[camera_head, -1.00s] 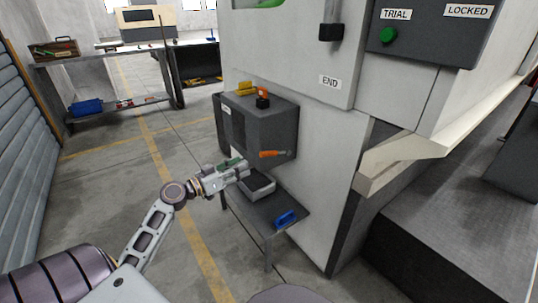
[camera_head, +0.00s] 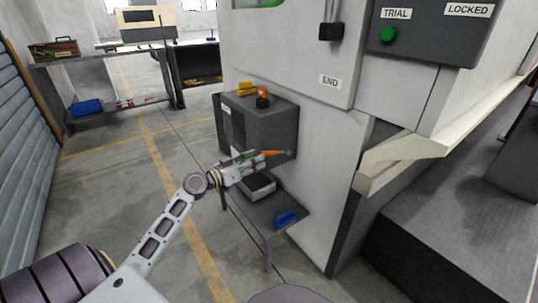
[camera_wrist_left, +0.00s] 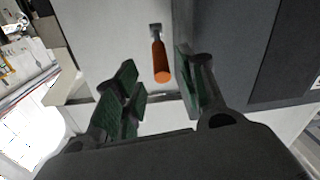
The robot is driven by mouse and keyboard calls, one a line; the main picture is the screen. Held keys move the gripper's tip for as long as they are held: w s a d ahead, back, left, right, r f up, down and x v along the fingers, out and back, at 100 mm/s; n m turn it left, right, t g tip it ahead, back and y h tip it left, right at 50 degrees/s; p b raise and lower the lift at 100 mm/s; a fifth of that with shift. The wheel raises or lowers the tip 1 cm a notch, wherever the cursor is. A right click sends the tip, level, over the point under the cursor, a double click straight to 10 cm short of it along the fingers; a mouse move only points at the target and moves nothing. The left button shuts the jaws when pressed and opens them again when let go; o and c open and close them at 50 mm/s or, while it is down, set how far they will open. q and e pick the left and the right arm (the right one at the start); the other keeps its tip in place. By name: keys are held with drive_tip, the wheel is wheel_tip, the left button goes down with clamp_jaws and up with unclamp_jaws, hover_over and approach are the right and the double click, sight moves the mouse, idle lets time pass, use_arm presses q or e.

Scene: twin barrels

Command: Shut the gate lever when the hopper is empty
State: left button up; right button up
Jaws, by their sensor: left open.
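The orange-handled lever (camera_head: 270,153) sticks out at the side of a dark grey box (camera_head: 270,128) on the machine. In the left wrist view its orange handle (camera_wrist_left: 160,62) lies between my two green-padded fingers, with a visible gap on each side. My left gripper (camera_head: 256,159) is open, right at the handle and above a small grey tray (camera_head: 262,190). I cannot tell the hopper for certain, and no view shows into the box. My right gripper is not in view.
The tray stands on a low shelf (camera_head: 258,216) with a blue item (camera_head: 286,217) near its front corner. A yellow item (camera_head: 245,89) and an orange-black knob (camera_head: 262,98) are on top of the box. The floor to the left is clear.

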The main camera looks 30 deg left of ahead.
sight(269, 153)
use_arm(q)
drive_tip(key=shift+x, duration=3.6)
clamp_jaws()
